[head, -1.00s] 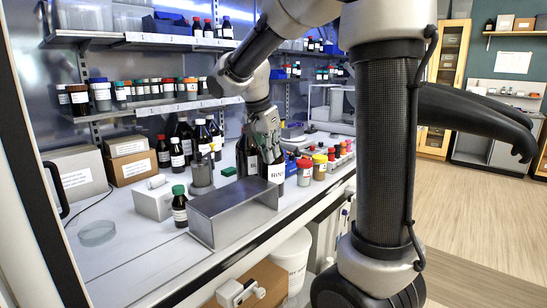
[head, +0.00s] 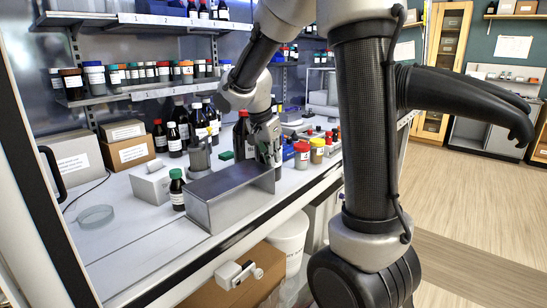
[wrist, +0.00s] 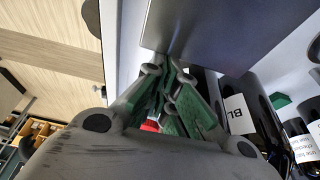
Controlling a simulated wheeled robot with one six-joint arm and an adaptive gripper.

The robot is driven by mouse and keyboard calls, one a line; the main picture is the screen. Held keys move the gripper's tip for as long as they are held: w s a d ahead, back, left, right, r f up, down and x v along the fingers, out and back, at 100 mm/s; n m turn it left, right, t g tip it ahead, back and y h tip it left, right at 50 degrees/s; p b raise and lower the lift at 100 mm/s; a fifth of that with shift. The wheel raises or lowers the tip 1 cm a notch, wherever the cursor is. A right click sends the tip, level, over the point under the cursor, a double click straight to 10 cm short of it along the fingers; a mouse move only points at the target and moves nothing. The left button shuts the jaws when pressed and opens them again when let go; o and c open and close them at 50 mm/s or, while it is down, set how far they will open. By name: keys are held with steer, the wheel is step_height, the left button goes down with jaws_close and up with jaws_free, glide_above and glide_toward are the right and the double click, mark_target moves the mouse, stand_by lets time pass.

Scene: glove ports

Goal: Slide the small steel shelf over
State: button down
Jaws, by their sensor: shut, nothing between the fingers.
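The small steel shelf (head: 228,192) is a grey, bench-top metal piece with a flat top and bent-down sides. It stands near the front edge of the white bench. My gripper (head: 275,160) is low at the shelf's right end, fingers pointing down. In the wrist view the shelf's grey panel (wrist: 215,35) fills the upper right. There the fingertips of my gripper (wrist: 165,62) are together and empty, at or very near the panel's lower edge; I cannot tell whether they touch.
A green-capped bottle (head: 177,190) stands close to the shelf's left end, with a white box (head: 152,184) behind. Dark bottles are behind my gripper. Red- and yellow-capped jars (head: 317,150) stand to its right. A glass dish (head: 96,215) lies left, with clear bench around it.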

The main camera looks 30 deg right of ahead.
mark_target(205, 196)
steer(key=s+a, duration=0.3)
steer(key=a, duration=0.5)
steer(key=s+a, duration=0.3)
steer(key=a, duration=0.5)
steer(key=s+a, duration=0.2)
steer(key=a, duration=0.5)
steer(key=shift+s+a, duration=0.4)
